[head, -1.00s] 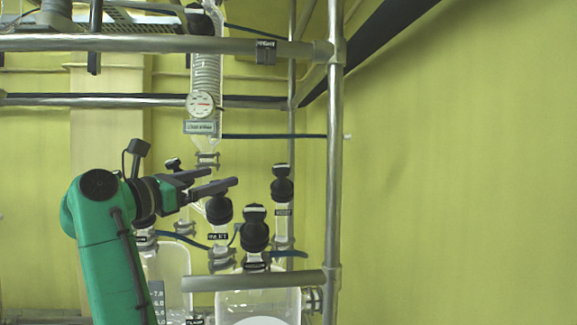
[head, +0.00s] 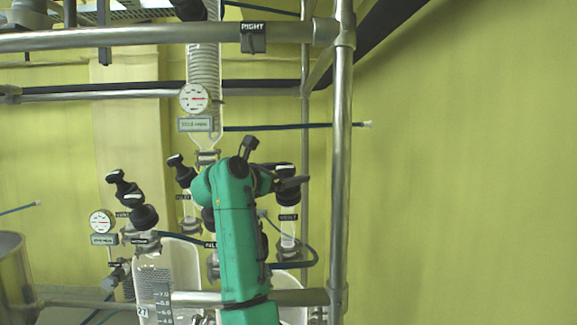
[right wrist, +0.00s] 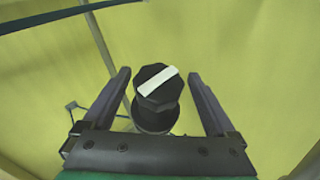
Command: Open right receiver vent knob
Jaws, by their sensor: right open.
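The right receiver's vent knob (right wrist: 160,86) is a black faceted cap with a white bar slanting up to the right. In the right wrist view it sits between the two fingers of my right gripper (right wrist: 158,74), with a visible gap on each side. In the head view the vent knob (head: 284,169) shows only in part behind the dark fingers of my right gripper (head: 292,184), above a small VENT label (head: 288,217). The gripper is open. My green arm hides much of the right receiver. My left gripper is not in view.
A vertical metal post (head: 342,150) stands just right of the gripper, with a horizontal rail (head: 300,297) below. Other black knobs (head: 143,217) stand on the left glassware. A round gauge (head: 195,97) hangs above. A blue hose (head: 308,240) loops near the vent. The right side is open wall.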

